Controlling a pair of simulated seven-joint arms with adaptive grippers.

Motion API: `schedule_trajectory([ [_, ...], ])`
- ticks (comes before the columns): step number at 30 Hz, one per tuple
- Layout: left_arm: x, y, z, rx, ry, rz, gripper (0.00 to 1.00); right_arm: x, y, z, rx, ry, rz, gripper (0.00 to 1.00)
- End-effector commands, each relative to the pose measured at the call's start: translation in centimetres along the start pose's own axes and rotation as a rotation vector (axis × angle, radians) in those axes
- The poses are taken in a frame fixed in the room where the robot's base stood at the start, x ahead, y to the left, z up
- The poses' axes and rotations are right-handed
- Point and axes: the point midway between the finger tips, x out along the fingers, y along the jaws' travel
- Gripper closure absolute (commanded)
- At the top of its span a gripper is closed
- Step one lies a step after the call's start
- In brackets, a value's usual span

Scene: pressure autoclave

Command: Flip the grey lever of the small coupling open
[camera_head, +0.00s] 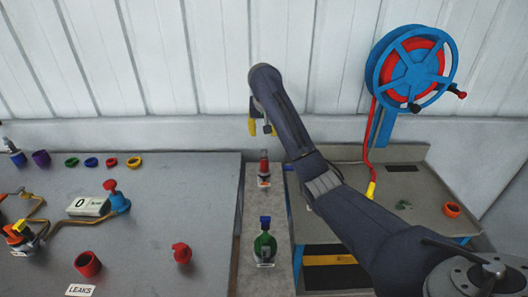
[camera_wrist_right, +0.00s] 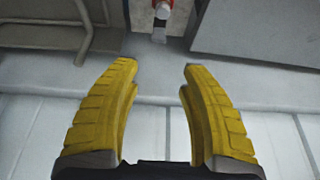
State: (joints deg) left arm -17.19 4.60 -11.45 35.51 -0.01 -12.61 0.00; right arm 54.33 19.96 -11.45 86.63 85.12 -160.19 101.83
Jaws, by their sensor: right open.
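My right gripper (camera_head: 256,128) is at the end of the dark arm that crosses the head view, high over the back of the narrow middle strip. In the right wrist view the right gripper (camera_wrist_right: 160,70) shows two yellow fingers spread apart with nothing between them. I cannot make out a coupling with a grey lever for certain. A small grey-green piece (camera_head: 402,204) lies on the right bench, too small to identify. A yellow hose end (camera_head: 371,190) hangs at that bench, well away from the right gripper. My left gripper is not in view.
A red-topped bottle (camera_head: 264,168) and a green bottle (camera_head: 265,245) stand on the middle strip. The left table (camera_head: 150,240) holds a gauge (camera_head: 88,206), a blue-and-red valve (camera_head: 118,198) and coloured rings. A blue hose reel (camera_head: 412,68) and an orange ring (camera_head: 452,210) are right.

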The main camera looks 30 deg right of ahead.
Motion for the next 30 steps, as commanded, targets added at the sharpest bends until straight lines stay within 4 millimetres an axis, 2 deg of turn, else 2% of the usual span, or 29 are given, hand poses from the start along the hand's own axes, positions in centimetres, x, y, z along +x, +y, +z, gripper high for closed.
schedule_trajectory([
  [17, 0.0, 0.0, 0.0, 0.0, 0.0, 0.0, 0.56, 3.4, 0.3, 0.6, 0.001, -0.017, 0.01, 0.56],
  [23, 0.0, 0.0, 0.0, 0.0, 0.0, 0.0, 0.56, 5.3, 0.5, 0.6, 0.0, -0.015, 0.011, 0.56],
  [30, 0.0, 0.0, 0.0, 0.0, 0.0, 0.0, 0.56, 8.4, 0.5, 0.6, 0.001, -0.015, 0.011, 0.56],
])
